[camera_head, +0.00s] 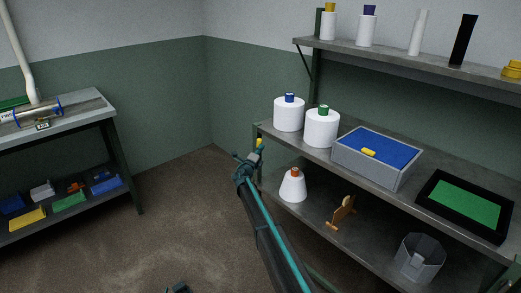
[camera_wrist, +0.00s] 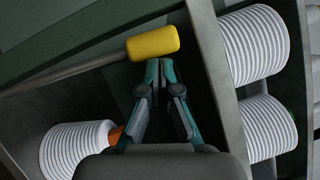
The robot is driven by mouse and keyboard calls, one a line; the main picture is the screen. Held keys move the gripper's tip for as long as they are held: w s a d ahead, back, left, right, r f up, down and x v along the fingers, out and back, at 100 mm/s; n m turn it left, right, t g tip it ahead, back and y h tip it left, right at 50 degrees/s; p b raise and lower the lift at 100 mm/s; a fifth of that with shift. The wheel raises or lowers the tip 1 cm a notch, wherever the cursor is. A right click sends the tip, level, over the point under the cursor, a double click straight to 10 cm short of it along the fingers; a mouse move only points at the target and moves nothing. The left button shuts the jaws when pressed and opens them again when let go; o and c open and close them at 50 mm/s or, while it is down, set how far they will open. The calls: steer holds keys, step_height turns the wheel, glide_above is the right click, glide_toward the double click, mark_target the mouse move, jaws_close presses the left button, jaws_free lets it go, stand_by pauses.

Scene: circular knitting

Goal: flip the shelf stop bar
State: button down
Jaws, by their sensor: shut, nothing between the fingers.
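The shelf stop bar shows in the wrist view as a thin grey rod (camera_wrist: 75,70) with a yellow knob (camera_wrist: 153,43) on its end. In the head view the yellow knob (camera_head: 259,141) is small, at the left front end of the shelf unit. My gripper (camera_wrist: 160,64) is shut and empty, with its fingertips just below the knob in the wrist view. I cannot tell if they touch it. In the head view my gripper (camera_head: 255,158) is beside the shelf's left post, and the rod is hard to make out there.
White yarn cones (camera_head: 289,115) and a grey box with a blue top (camera_head: 376,155) stand on the middle shelf. The floor left of the shelf is clear.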

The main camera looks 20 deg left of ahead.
steer(key=shift+w+a+r, duration=0.2)
steer(key=shift+w+a, duration=0.15)
steer(key=shift+a, duration=0.15)
steer(key=shift+a+r, duration=0.1)
steer(key=s+d+f, duration=0.1)
steer(key=s+d, duration=0.1)
steer(key=s, duration=1.1)
steer(key=shift+s+b, duration=0.2)
steer(key=shift+b, duration=0.15)
steer(key=shift+f, duration=0.1)
